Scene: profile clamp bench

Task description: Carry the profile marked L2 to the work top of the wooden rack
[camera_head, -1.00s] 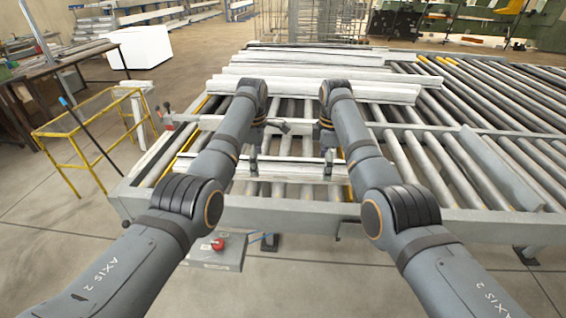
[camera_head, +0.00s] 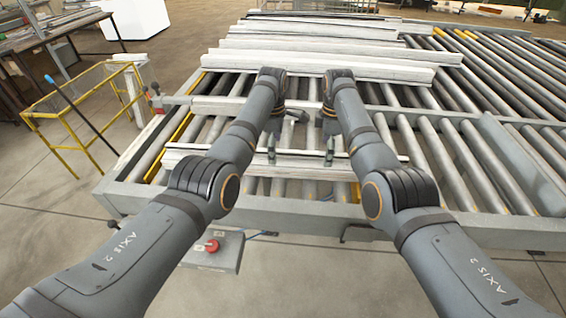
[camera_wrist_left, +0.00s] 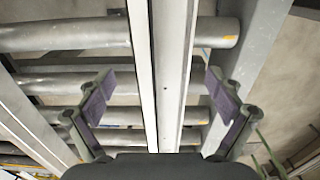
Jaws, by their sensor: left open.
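A long, pale profile (camera_head: 300,162) lies crosswise near the front edge of the roller table. No L2 mark is readable on it. My left gripper (camera_head: 271,150) is over its middle. In the left wrist view the profile (camera_wrist_left: 171,60) runs between the spread fingers of that gripper (camera_wrist_left: 160,105), with a gap on either side, so it is open and empty. My right gripper (camera_head: 329,150) is over the same profile, a little to the right; its fingers are too small to judge. I cannot make out a wooden rack for certain.
Several more pale profiles (camera_head: 330,64) lie across the far rollers. A yellow frame (camera_head: 75,110) stands on the floor left of the roller table (camera_head: 300,212). A box with a red button (camera_head: 211,245) is below its front edge. A loaded bench (camera_head: 50,45) is at far left.

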